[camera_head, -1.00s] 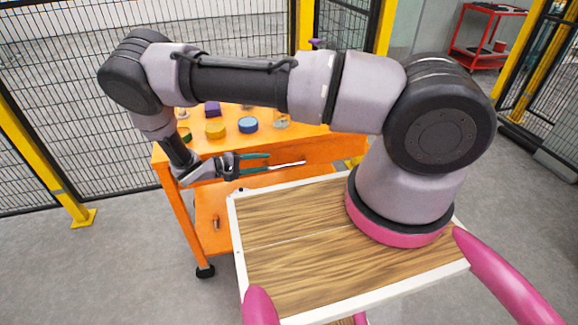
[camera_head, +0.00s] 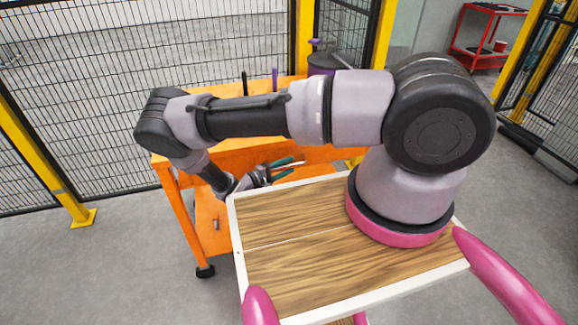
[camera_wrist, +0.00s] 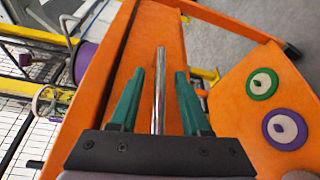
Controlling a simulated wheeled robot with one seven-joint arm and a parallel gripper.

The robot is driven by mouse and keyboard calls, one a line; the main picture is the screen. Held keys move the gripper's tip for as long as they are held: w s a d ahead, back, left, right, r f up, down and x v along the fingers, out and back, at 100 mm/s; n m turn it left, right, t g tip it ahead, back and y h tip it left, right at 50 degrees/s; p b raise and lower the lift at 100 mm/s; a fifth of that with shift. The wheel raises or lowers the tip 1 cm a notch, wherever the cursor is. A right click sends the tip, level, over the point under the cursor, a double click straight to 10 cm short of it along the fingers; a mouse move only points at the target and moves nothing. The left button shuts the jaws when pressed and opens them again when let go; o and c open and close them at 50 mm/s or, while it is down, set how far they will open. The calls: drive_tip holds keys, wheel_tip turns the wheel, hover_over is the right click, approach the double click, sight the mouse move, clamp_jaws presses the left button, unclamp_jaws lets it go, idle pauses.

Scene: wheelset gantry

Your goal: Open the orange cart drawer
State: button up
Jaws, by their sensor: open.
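The orange cart (camera_head: 185,218) stands beyond my wooden deck, and its drawer front (camera_head: 318,155) faces me. In the wrist view the orange drawer front (camera_wrist: 165,28) bears a silver bar handle (camera_wrist: 160,88). My gripper (camera_head: 290,168) is open in front of the drawer. Its green fingers (camera_wrist: 158,95) appear on either side of the handle, with visible gaps between each finger and the bar. I cannot tell how deep the bar sits between the fingers. The drawer looks closed, though my arm hides part of the cart.
A green ringed part (camera_wrist: 262,84) and a purple ringed part (camera_wrist: 284,129) sit on an orange surface of the cart. A purple-and-dark canister (camera_head: 322,62) stands at the cart's back. Mesh fencing (camera_head: 80,75) runs behind. A red shelf (camera_head: 487,35) stands far right.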

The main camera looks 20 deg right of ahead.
drive_tip(key=shift+w+d, duration=0.2)
drive_tip(key=shift+d, duration=0.3)
clamp_jaws()
drive_tip(key=shift+f, duration=0.1)
idle(1.1)
